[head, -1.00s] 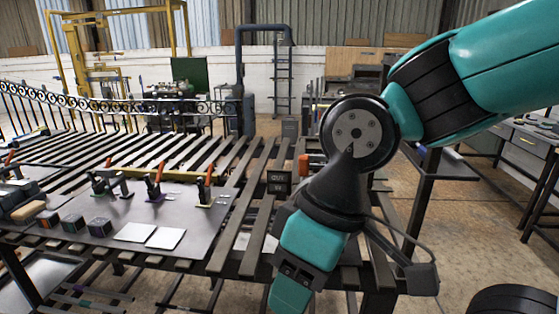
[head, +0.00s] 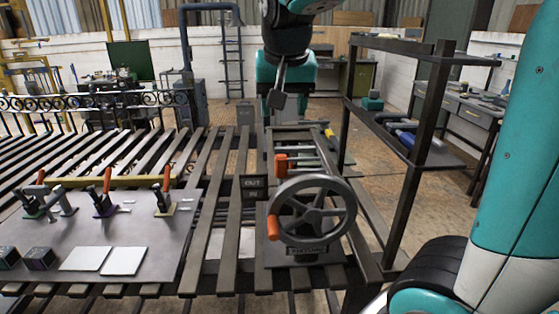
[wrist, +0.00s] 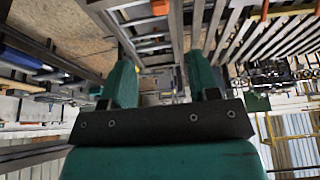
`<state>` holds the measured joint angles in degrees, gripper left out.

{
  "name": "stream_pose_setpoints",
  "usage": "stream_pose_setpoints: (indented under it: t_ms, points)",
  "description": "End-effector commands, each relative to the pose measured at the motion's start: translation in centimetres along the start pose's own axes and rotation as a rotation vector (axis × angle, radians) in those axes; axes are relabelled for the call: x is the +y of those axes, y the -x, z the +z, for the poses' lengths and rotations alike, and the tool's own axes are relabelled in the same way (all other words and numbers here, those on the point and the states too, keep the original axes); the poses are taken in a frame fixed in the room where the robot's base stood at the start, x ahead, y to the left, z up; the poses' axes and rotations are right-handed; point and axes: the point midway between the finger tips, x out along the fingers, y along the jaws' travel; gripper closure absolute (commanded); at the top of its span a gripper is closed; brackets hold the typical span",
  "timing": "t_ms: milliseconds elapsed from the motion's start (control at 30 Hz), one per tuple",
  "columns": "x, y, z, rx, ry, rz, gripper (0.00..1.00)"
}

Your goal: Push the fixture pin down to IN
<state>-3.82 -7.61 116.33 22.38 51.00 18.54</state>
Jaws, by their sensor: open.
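An orange knob (head: 281,164), which looks like the fixture pin's head, is beside the dark OUT/IN sign (head: 253,188) in the head view, behind the handwheel. Its height against the two words is hard to read. The handwheel (head: 312,211) is dark with spokes and has its own orange handle (head: 273,229). My gripper (wrist: 162,62) shows two teal fingers spread apart with nothing between them in the wrist view. In the head view the end of my arm is above and behind the knob, apart from it; the fingertips are not clear there.
A slatted table carries a grey plate (head: 150,230) with several orange-handled clamps and two white tiles at left. A dark shelf rack (head: 423,110) stands right of the handwheel. A scrolled iron gate (head: 80,102) lies behind. Floor is open between rack and table.

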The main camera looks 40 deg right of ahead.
Motion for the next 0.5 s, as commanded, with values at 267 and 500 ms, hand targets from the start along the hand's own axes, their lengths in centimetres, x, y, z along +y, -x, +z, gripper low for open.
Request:
stream_pose_setpoints:
  t_ms: [267, 500]
  points:
    - [-0.1, -5.8, 0.2, -0.008, 0.007, 0.003, 0.45]
    - [-0.1, -11.3, 0.3, -0.009, 0.009, 0.001, 0.45]
